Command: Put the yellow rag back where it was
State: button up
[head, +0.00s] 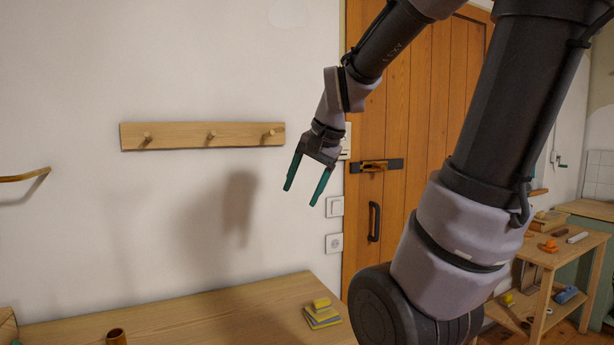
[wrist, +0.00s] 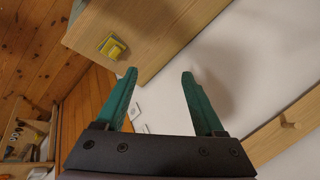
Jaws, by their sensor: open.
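A small stack of folded cloth-like pieces (head: 323,321) in yellow and grey lies near the right end of the wooden table, with a yellow piece (head: 321,303) on top. I cannot tell which layer is the yellow rag. The stack also shows in the wrist view (wrist: 112,47), near the table's corner. My gripper (head: 302,195) is open and empty, with teal fingers pointing down, in the air in front of the wall and well above the stack. In the wrist view nothing is between the fingers (wrist: 159,74).
A wooden peg rail (head: 180,142) with three bare pegs is on the wall left of my gripper. The table (head: 220,315) between is clear. A wooden shelf unit (head: 545,260) with tools stands right of the door (head: 415,130).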

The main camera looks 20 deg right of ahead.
jog(key=s+a+r+n+t, duration=0.1)
jog(key=s+a+r+n, duration=0.1)
jog(key=s+r+n, duration=0.2)
jog(key=s, duration=0.3)
jog(key=shift+s+n+t, duration=0.2)
jog(key=shift+n+t, duration=0.2)
